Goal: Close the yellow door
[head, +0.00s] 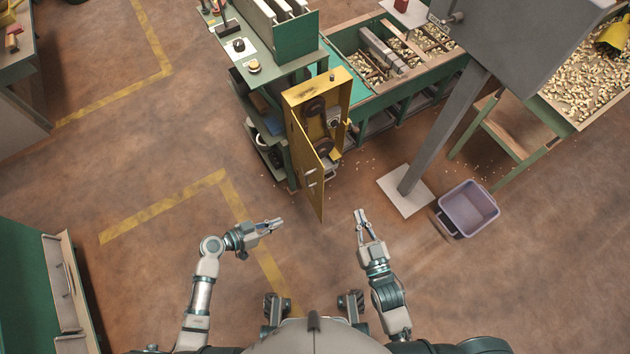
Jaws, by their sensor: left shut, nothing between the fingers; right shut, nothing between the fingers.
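The yellow door (306,168) belongs to a tall yellow cabinet (341,97) on the end of the green workbench. The door stands open, swung out toward me from the cabinet's left side, and dark round parts show inside. My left gripper (279,222) is shut and empty, below and left of the door's lower end, apart from it. My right gripper (359,213) is shut and empty, to the right of the door's lower end, also apart from it.
A grey post on a pale base plate (405,190) stands right of the cabinet, with a lilac bin (468,208) beside it. A nut-filled hopper table (590,80) is at upper right. A green cabinet (30,285) is at lower left. The floor before the door is clear.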

